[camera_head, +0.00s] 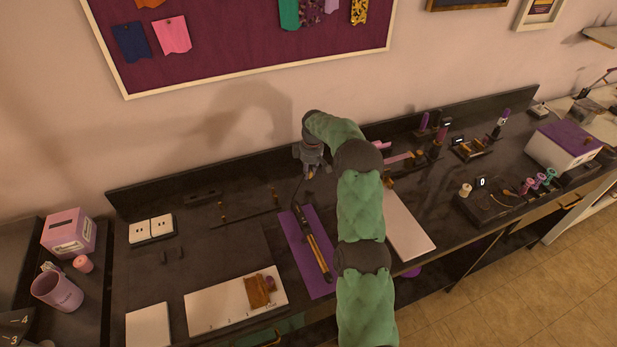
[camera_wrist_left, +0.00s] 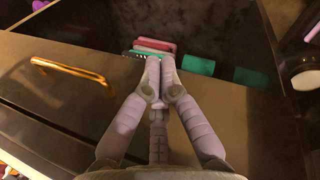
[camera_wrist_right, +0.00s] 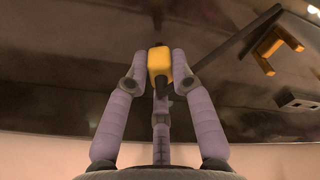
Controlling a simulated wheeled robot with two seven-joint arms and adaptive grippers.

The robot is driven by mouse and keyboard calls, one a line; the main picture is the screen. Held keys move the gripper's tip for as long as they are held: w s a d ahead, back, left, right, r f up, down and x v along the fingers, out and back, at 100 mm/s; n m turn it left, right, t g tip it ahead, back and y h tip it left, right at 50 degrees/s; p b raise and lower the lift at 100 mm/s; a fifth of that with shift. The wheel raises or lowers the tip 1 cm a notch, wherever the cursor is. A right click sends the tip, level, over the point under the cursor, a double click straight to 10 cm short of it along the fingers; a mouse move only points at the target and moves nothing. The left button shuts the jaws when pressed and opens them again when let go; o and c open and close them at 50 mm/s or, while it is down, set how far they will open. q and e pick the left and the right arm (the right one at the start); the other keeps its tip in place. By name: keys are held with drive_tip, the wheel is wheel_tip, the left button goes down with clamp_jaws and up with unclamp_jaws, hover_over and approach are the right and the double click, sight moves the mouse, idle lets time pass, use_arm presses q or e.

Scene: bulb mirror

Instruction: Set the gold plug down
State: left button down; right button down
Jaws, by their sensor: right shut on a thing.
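The gold plug (camera_wrist_right: 160,65) is between the fingertips of my right gripper (camera_wrist_right: 160,72), which is shut on it. A dark cord or rod shows beside the plug in the right wrist view. In the head view my right gripper (camera_head: 311,170) is above the back of the dark counter (camera_head: 215,255), near its upright back edge; the plug is small and hard to make out there. My left gripper (camera_wrist_left: 160,68) shows in the left wrist view with its fingertips together and nothing visible between them. It is outside the head view.
A dark and gold tool (camera_head: 316,250) lies on a purple mat (camera_head: 292,255). A white double socket (camera_head: 151,229) is at the left. A white board (camera_head: 205,310) holds a wooden block. A pale panel (camera_head: 408,228) lies right of my arm. A gold drawer handle (camera_wrist_left: 72,73) is near my left gripper.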

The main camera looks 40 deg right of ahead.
sight(309, 177)
drive_tip(key=shift+f, duration=1.6)
drive_tip(key=shift+f+b, duration=0.15)
drive_tip(key=shift+b, duration=0.15)
drive_tip(key=c, duration=1.1)
unclamp_jaws()
drive_tip(key=shift+w, duration=0.1)
drive_tip(key=shift+o, duration=0.2)
drive_tip(key=r, duration=0.4)
drive_tip(key=s+r+p, duration=0.1)
drive_tip(key=r, duration=0.7)
drive_tip(key=shift+s+d+r+p, duration=0.1)
drive_tip(key=shift+s+d+p, duration=0.1)
drive_tip(key=shift+p, duration=0.15)
drive_tip(key=shift+w+r, duration=0.1)
